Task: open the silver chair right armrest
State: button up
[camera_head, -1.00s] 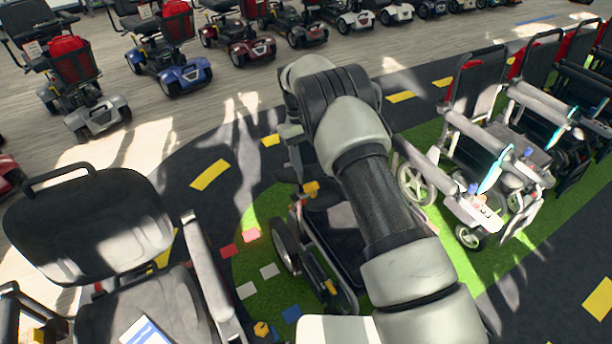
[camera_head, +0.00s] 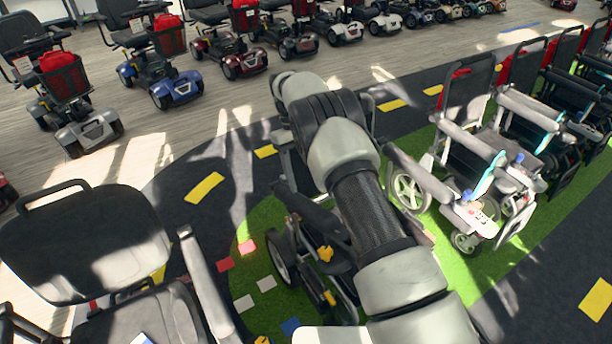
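A silver-framed wheelchair (camera_head: 472,212) stands on the green turf right of my arm, with spoked wheels and a dark seat. A long grey armrest bar (camera_head: 418,176) on its left side slopes down toward the front, close beside my arm. Another chair with a dark armrest (camera_head: 310,212) and yellow fittings stands mostly hidden under my arm; I cannot tell its frame colour. My grey arm reaches from the bottom across the middle. My gripper does not show, so its contact with any armrest cannot be seen.
More folded wheelchairs (camera_head: 545,125) line the right. Scooters (camera_head: 165,75) stand in a row at the back. The dark, yellow-dashed path (camera_head: 235,175) between is clear.

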jog(key=p+v, duration=0.2)
jog(key=v, duration=0.5)
jog(key=shift+r+p, duration=0.25)
jog(key=shift+p, duration=0.1)
dwell(0.4)
